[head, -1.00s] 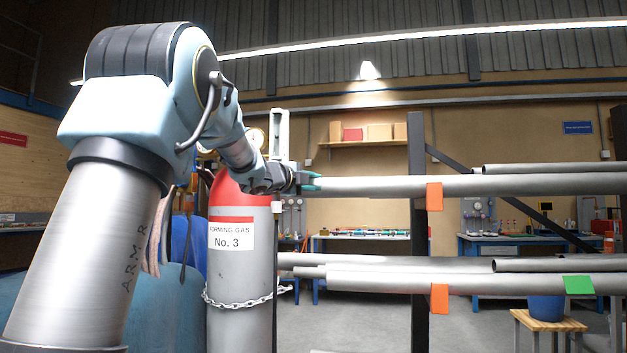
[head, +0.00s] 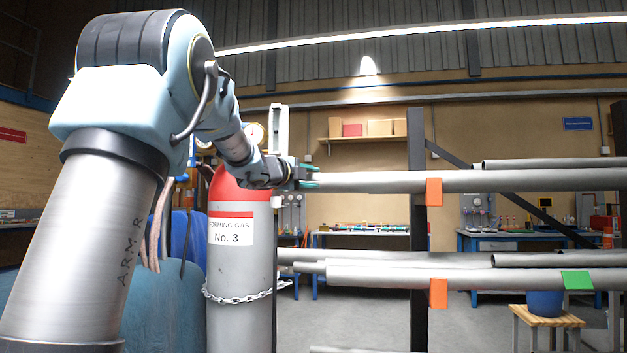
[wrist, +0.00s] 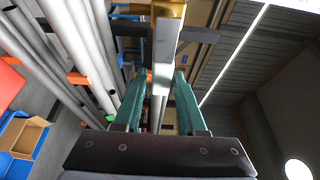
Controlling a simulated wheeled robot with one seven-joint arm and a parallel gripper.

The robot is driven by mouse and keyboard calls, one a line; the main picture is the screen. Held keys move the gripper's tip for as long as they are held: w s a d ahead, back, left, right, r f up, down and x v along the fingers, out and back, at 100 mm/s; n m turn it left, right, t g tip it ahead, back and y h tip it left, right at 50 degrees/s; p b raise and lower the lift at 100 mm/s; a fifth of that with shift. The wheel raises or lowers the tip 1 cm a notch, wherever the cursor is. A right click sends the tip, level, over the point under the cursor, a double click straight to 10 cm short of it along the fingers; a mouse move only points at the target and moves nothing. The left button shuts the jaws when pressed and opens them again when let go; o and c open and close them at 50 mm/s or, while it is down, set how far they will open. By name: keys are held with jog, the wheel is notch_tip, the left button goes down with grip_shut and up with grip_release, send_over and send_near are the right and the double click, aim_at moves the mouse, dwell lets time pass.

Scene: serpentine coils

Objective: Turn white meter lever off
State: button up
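The white meter lever (head: 279,130) stands upright behind my wrist in the head view, its lower part hidden by my arm. In the wrist view a pale bar with a brass-coloured end, which looks like the lever (wrist: 166,45), runs down the middle, in line with the gap between the fingers. My gripper (head: 312,178) points right, just right of and below the lever's visible part in the head view. In the wrist view my gripper (wrist: 158,85) has two teal fingers apart, with nothing clearly clamped between them. Contact with the bar cannot be told.
Long grey pipes (head: 380,182) on a rack lie right of my gripper in the head view. Workbenches stand farther back.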

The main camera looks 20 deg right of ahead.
jog(key=b+v, duration=0.2)
jog(key=v, duration=0.8)
jog(key=w+a+f+n+y+p, duration=0.1)
jog(key=a+f+n+y+p, duration=0.1)
jog(key=a+f+n+y, duration=0.5)
jog(key=a+f+n+y+p, duration=0.2)
jog(key=a+f+n+y, duration=0.2)
jog(key=a+f+n, duration=0.65)
jog(key=s+a+f+n+g+y, duration=0.1)
jog(key=s+a+f+n+g, duration=0.1)
jog(key=s+f, duration=0.3)
jog(key=s+a+f+n+g+y+p, duration=0.1)
jog(key=s+f, duration=0.4)
jog(key=f, duration=0.5)
jog(key=shift+s+a+n+g+y, duration=0.3)
jog(key=shift+a+n+g, duration=0.15)
jog(key=shift+n+g, duration=0.5)
jog(key=shift+o, duration=1.2)
jog(key=s+f+n+g, duration=0.2)
jog(key=s+f, duration=0.1)
jog(key=s, duration=0.4)
jog(key=s+a+f+n+g+p, duration=0.1)
jog(key=s+f+n+g, duration=0.2)
jog(key=s, duration=0.4)
jog(key=shift+a+f, duration=0.25)
jog(key=shift+f, duration=0.2)
jog(key=shift+s, duration=0.1)
jog(key=shift+c, duration=0.4)
